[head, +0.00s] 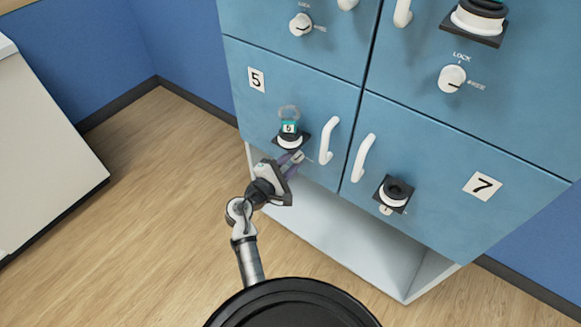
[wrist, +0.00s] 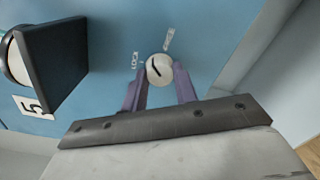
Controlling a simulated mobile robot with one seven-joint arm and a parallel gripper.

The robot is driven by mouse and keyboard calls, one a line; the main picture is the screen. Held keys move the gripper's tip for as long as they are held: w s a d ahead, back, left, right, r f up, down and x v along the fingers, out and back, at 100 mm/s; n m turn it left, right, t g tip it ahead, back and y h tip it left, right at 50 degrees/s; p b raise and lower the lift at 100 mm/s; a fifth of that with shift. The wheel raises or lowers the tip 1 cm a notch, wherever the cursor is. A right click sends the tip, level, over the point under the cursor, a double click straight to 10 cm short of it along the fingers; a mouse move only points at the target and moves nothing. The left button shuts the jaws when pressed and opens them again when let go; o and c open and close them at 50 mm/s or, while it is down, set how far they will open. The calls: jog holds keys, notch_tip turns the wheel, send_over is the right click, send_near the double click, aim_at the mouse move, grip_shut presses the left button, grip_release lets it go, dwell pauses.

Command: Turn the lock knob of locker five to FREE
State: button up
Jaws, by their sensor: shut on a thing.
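Locker five is a blue door (head: 320,95) with a "5" label (head: 256,79) and a white handle (head: 327,141). In the wrist view its white round lock knob (wrist: 159,70) lies between my gripper's purple fingers. LOCK is printed to its left and FREE above it to the right. The knob's dark mark slants up-left, nearer the LOCK side. My gripper (head: 296,160) is at the lower part of this door and hides the knob in the head view. It is shut on the knob.
A black-and-white round fitting on a dark plate (head: 290,142), with a teal tag (head: 289,127), sits just above my gripper. Its plate stands out at left in the wrist view (wrist: 70,65). Locker seven's handle (head: 363,157) is to the right. Open floor (head: 150,200) lies left.

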jog(key=m+b, duration=0.5)
jog(key=m, duration=0.1)
jog(key=shift+f, duration=0.15)
jog(key=shift+m+y+b, duration=0.3)
jog(key=shift+m+b, duration=1.2)
jog(key=shift+b, duration=0.05)
jog(key=shift+r, duration=0.2)
jog(key=o, duration=1)
jog(key=shift+c, duration=0.2)
jog(key=shift+s, duration=0.1)
jog(key=f+b+v, duration=0.1)
jog(key=v, duration=1.2)
jog(key=shift+s+r, duration=0.25)
jog(key=shift+r, duration=0.05)
jog(key=shift+a, duration=0.15)
